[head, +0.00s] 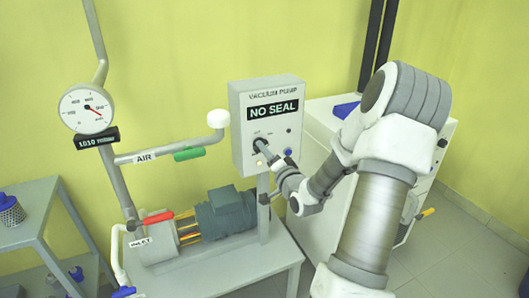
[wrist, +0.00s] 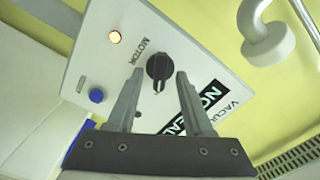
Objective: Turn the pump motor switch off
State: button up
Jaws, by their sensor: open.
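The pump motor switch is a black rotary knob (wrist: 159,67) labelled MOTOR on the grey vacuum pump control box (head: 241,125). In the wrist view its pale pointer mark lies toward my gripper. My gripper (wrist: 161,74) is open, with one fingertip on each side of the knob and a gap to each. I cannot tell how far the fingertips are from the panel. In the head view my gripper (head: 261,146) is at the panel's lower left and hides the knob. A small lamp (wrist: 114,37) near the switch glows yellowish.
A blue button (wrist: 96,95) sits on the panel near one finger. A NO SEAL display (head: 273,110) is above. The pump motor (head: 226,213), red-handled valve (head: 158,219), green-handled valve (head: 188,154) and gauge (head: 86,108) stand left. A white cabinet (head: 318,117) stands right.

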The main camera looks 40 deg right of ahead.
jog(key=shift+w+d, duration=0.1)
jog(key=shift+w, duration=0.45)
grip_shut()
